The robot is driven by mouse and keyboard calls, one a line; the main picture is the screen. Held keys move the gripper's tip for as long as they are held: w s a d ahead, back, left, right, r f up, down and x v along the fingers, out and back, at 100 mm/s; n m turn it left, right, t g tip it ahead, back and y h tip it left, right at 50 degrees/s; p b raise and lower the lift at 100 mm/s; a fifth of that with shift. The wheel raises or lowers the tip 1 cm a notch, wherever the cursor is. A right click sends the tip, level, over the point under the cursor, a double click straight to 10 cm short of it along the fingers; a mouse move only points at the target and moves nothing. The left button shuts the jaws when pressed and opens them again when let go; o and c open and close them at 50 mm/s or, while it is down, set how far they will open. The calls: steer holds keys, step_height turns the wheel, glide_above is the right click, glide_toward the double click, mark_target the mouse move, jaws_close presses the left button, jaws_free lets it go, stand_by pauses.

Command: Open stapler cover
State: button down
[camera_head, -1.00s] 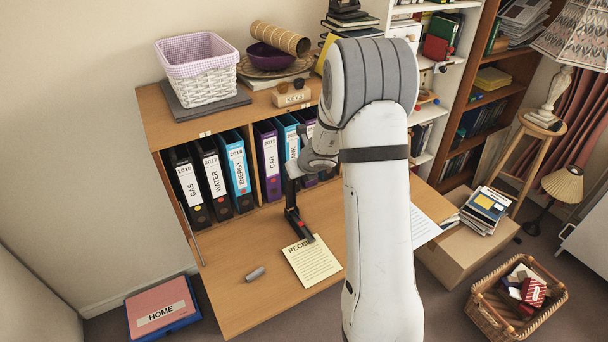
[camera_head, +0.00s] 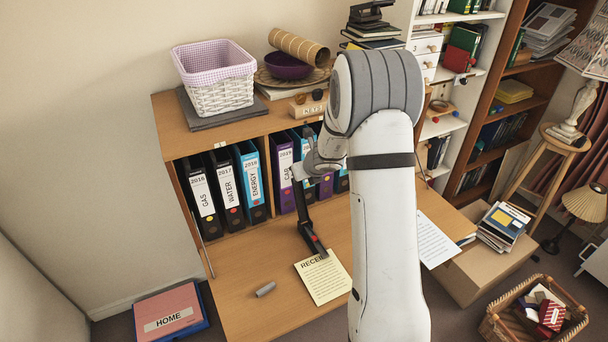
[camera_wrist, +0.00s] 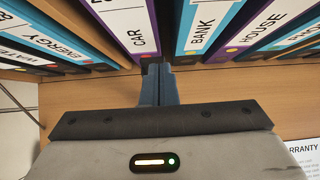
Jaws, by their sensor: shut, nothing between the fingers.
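The black stapler (camera_head: 313,240) with a red part lies on the desk's fold-down writing surface, its front end touching or close to the yellow receipt sheet (camera_head: 324,278). My gripper (camera_head: 302,197) is above the stapler's back end. A dark upright piece joins the two in the picture; I cannot tell whether it is my fingers, a raised cover or both. In the wrist view my gripper (camera_wrist: 159,72) is shut and empty, its blue-grey fingers together in front of the binders. The stapler does not show there, so contact is unclear.
Binders (camera_head: 235,185) stand in the compartments behind. A grey cylinder (camera_head: 265,289) lies left of the receipt sheet. A white printed sheet (camera_head: 435,240) is to the right, past my arm.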

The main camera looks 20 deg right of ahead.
steer(key=s+a+r+n+g+y, duration=0.1)
steer(key=s+a+r+n, duration=0.4)
steer(key=s+r+n, duration=0.4)
steer(key=s+a+r+n+g+y, duration=0.1)
steer(key=s+a+r+n, duration=0.3)
steer(key=s+r+n, duration=0.45)
steer(key=s+d+f+n+g+h+b, duration=0.1)
steer(key=s+n, duration=0.7)
steer(key=s, duration=0.2)
steer(key=s+d+f+n+g+h+b, duration=0.1)
steer(key=s+d+n+h, duration=0.1)
steer(key=s+n, duration=0.6)
steer(key=shift+s+d+h, duration=0.2)
steer(key=shift+s+h, duration=0.1)
steer(key=shift+s, duration=0.8)
